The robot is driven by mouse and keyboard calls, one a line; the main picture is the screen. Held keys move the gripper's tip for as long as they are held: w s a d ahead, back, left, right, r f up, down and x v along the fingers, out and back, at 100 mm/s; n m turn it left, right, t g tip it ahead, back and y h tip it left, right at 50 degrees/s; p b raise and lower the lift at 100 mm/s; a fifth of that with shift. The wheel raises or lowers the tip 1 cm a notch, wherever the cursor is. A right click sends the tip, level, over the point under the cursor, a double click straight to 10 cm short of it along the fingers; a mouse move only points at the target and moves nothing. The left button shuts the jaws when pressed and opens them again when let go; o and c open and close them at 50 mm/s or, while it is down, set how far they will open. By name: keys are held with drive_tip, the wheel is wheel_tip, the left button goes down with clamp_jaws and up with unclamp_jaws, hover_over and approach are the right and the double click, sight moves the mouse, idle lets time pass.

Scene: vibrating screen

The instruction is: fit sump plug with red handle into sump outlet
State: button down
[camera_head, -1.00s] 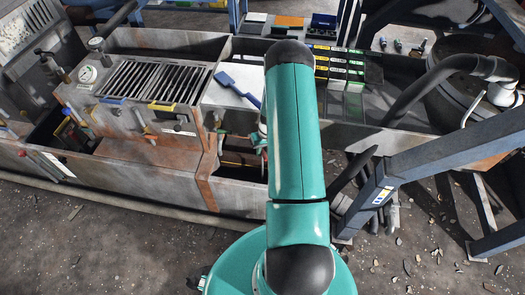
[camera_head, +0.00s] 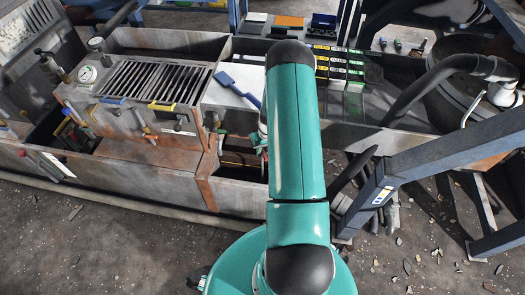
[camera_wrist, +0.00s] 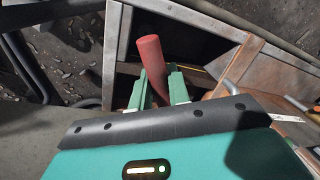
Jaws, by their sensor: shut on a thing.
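The red handle (camera_wrist: 150,52) of the sump plug shows in the wrist view as a plain red cylinder, tilted. My gripper (camera_wrist: 159,86) is shut on it, with one green finger on each side. The lower end of the handle passes down between the fingers, and the plug body is hidden there. Behind the handle is the dark opening of a rusty-walled trough (camera_wrist: 262,62). I cannot make out the sump outlet in either view. In the head view my own arm covers the gripper and most of what it holds.
In the head view a slotted screen deck (camera_head: 153,80) stands on the left. A blue scraper (camera_head: 238,88) lies on a pale plate. A blue-grey frame leg (camera_head: 378,190) and a black hose (camera_head: 408,98) stand close on the right.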

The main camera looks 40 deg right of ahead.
drive_tip(key=shift+f, duration=1.55)
drive_tip(key=c, duration=1.3)
unclamp_jaws()
drive_tip(key=shift+o, duration=0.2)
wheel_tip(320, 180, up, 14)
drive_tip(key=d, duration=0.2)
drive_tip(key=shift+s+f, duration=0.2)
drive_tip(key=shift+s, duration=0.2)
